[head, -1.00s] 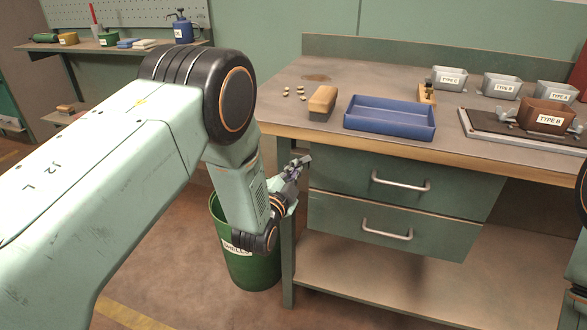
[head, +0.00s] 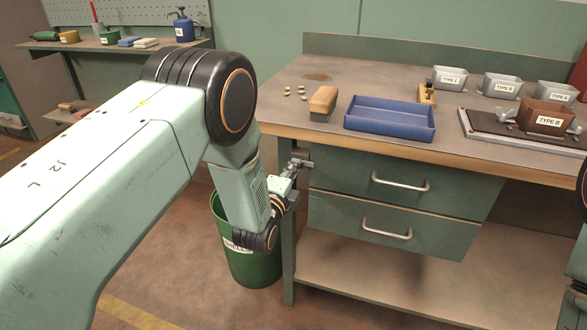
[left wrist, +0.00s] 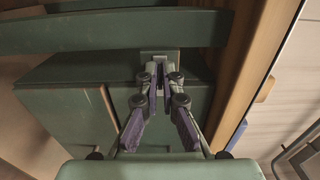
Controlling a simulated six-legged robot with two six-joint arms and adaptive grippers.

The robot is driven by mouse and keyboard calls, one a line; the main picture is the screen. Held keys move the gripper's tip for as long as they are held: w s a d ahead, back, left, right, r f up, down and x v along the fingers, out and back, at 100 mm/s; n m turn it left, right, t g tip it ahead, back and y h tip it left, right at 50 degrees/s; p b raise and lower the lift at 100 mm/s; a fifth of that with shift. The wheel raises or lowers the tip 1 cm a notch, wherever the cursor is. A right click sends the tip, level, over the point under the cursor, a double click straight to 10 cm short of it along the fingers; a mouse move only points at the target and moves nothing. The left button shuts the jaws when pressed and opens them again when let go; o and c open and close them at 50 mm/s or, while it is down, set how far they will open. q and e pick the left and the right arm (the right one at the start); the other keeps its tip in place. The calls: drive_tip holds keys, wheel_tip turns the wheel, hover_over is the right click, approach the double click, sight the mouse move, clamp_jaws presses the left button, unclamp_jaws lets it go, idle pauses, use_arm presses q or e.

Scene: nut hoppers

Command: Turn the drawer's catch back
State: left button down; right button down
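The grey-green drawer unit under the bench has an upper drawer (head: 410,185) and a lower drawer (head: 395,225), each with a metal bar handle; both look closed. My left gripper (head: 306,163) is at the upper left corner of the unit, beside the upper drawer. In the left wrist view its fingertips (left wrist: 160,76) are close together on a small grey catch (left wrist: 147,56) at the edge of the green unit. The fingers cover most of the catch, so its exact angle is hard to read. My right gripper is out of view.
A bench top (head: 290,125) overhangs the drawers. On it are a blue tray (head: 390,133), a wooden-topped block (head: 323,103), several nuts and labelled hoppers (head: 545,118). A green bin (head: 252,268) stands under my left forearm, left of the bench leg.

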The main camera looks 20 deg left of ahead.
use_arm(q)
drive_tip(key=shift+f, duration=0.1)
idle(0.3)
drive_tip(key=c, duration=1.5)
unclamp_jaws()
drive_tip(key=shift+c, duration=0.2)
drive_tip(key=s, duration=1.2)
drive_tip(key=shift+a, duration=0.2)
